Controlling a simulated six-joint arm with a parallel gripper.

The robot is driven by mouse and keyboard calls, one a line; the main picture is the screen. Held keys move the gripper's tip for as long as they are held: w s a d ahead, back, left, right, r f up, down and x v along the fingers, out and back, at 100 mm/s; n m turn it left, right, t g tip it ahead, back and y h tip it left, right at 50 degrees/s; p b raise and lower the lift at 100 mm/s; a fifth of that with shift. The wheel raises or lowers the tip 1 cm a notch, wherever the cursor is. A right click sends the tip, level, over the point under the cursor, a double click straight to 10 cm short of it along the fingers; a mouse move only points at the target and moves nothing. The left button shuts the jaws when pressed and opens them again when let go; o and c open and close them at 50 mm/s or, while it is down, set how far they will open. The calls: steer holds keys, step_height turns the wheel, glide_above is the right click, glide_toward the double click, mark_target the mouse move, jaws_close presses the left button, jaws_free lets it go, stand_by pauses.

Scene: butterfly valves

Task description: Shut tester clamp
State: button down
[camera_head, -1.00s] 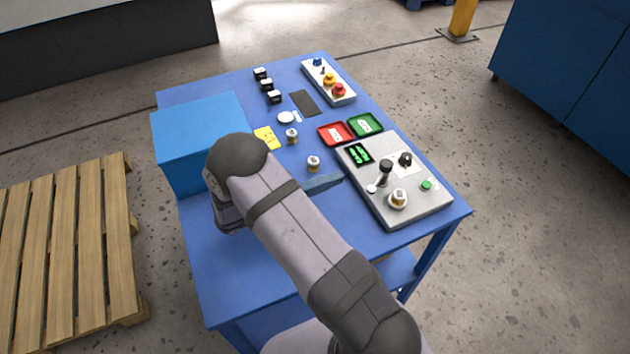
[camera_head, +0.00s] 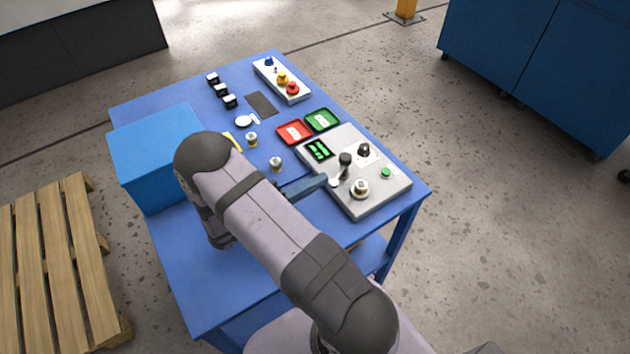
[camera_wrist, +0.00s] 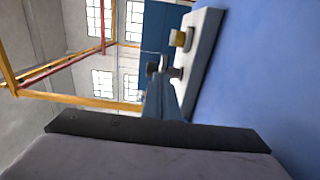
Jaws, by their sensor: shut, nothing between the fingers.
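The tester (camera_head: 385,195) is a grey box at the right front of the blue table, with a green display. Its clamp (camera_head: 345,160) has a black knob on a short lever, with a pale round pad near its foot. In the wrist view, my fingers (camera_wrist: 163,98) point toward the dark clamp parts (camera_wrist: 160,68).
Red (camera_head: 294,132) and green (camera_head: 322,120) trays lie behind the tester. Two loose valves (camera_head: 275,164) (camera_head: 251,139) stand left of it. A blue box (camera_head: 155,145) stands at the table's left. A control panel (camera_head: 281,80) lies at the back.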

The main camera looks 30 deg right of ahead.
steer(key=shift+s+t, duration=0.1)
steer(key=shift+t, duration=0.2)
steer(key=shift+s+d+n+t, duration=0.1)
steer(key=shift+s+n+t, duration=0.5)
steer(key=shift+n+t, duration=0.25)
steer(key=shift+s+d+f+b, duration=0.1)
steer(key=shift+s+d+b, duration=0.25)
steer(key=shift+s+b, duration=0.35)
steer(key=shift+s+d+b, duration=0.35)
steer(key=shift+s+b, duration=0.05)
steer(key=shift+s, duration=0.45)
steer(key=shift+s+d+b, duration=0.95)
steer(key=shift+s+d, duration=0.1)
steer(key=shift+s, duration=0.05)
steer(key=shift+a, duration=0.1)
steer(key=a, duration=0.1)
steer(key=a+b, duration=0.1)
steer(key=a, duration=0.3)
steer(key=shift+s+b, duration=0.4)
steer(key=shift+s+a, duration=0.2)
steer(key=shift+a, duration=0.8)
